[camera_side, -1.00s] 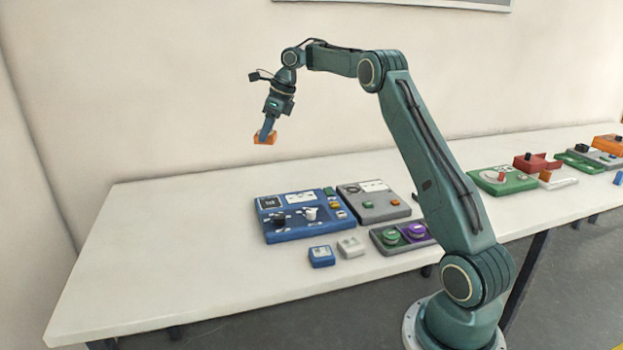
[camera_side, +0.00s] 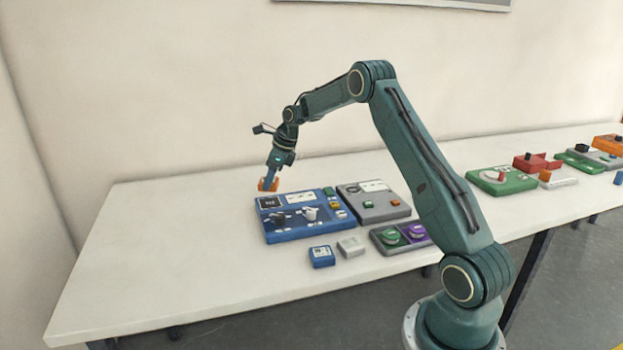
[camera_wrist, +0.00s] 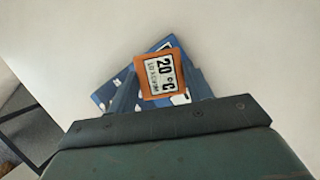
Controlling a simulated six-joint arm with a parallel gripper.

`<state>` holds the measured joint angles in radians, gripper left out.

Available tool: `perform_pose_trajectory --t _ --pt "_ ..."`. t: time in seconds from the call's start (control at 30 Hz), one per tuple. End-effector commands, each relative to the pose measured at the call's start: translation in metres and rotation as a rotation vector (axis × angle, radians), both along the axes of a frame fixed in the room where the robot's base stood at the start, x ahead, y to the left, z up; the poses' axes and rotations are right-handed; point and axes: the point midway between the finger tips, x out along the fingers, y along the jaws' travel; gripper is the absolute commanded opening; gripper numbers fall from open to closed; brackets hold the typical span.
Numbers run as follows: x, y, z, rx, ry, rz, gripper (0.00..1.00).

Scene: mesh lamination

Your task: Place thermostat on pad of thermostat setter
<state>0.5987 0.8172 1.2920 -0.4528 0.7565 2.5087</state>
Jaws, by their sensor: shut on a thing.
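The thermostat is an orange block (camera_side: 268,185) with a white label reading 20 °C, seen close up in the wrist view (camera_wrist: 160,75). My gripper (camera_side: 270,178) is shut on it, with one finger on either side in the wrist view. It is held in the air near the back left corner of a blue panel (camera_side: 268,229), which appears to be the thermostat setter. The panel has a dark display, a white label, and dark and white knobs. In the wrist view the panel (camera_wrist: 106,94) lies behind the block, mostly hidden by block and fingers.
A grey panel (camera_side: 376,209) stands right of the blue one. A small blue box (camera_side: 321,256), a white box (camera_side: 351,246) and a panel with green and purple knobs (camera_side: 402,237) lie in front. More devices are at the far right. The table's left (camera_side: 150,250) is clear.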

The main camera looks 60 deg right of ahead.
Motion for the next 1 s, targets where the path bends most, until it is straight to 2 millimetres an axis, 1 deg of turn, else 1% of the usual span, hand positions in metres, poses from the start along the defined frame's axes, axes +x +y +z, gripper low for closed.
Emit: perform_pose_trajectory --t 0.1,0.37,0.6,0.73,1.0 --pt "0.000 0.000 -0.006 0.000 -0.001 0.001 0.26" --pt "0.000 0.000 -0.011 0.001 -0.001 0.000 0.26" --pt "0.000 0.000 -0.036 0.001 0.000 0.000 0.26" --pt "0.000 0.000 -0.048 0.001 0.000 0.000 0.26" --pt "0.000 0.000 -0.049 -0.001 -0.001 0.001 0.26"
